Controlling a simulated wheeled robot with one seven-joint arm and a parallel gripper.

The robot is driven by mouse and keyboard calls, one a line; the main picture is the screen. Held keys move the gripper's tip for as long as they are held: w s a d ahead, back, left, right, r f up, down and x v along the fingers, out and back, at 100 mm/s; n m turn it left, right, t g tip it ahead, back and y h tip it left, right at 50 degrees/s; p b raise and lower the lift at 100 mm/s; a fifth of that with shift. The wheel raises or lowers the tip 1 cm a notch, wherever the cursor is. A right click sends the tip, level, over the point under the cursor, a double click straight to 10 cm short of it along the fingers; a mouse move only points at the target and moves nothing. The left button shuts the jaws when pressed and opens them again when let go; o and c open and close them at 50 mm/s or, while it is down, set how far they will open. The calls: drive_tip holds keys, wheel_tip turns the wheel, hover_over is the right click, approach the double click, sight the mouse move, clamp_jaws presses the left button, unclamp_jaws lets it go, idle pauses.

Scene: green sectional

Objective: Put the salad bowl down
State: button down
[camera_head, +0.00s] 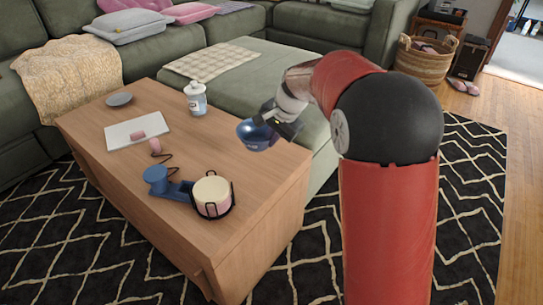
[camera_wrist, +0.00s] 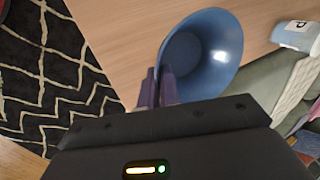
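The salad bowl (camera_head: 256,135) is blue and round. In the head view it hangs at my gripper (camera_head: 270,118), over the right part of the wooden table (camera_head: 215,130). In the wrist view the bowl (camera_wrist: 203,52) shows its hollow inside, tilted toward the camera. My gripper's fingers (camera_wrist: 157,88) are close together at the left part of the bowl's rim, and appear shut on it. The bowl looks raised above the tabletop; the exact gap cannot be told. The fingertips are partly hidden by the bowl.
On the table are a white and blue jar (camera_head: 196,98), a grey plate (camera_head: 119,99), a laptop-like white slab (camera_head: 136,131), a blue holder (camera_head: 158,179) and a cream-and-pink pot (camera_head: 212,194). Bare tabletop lies left of the bowl. A green sofa (camera_head: 240,75) borders the table's far side.

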drive_tip(key=shift+f+b, duration=0.45)
drive_tip(key=shift+f, duration=2.2)
drive_tip(key=shift+f, duration=0.2)
drive_tip(key=c, duration=1.6)
unclamp_jaws()
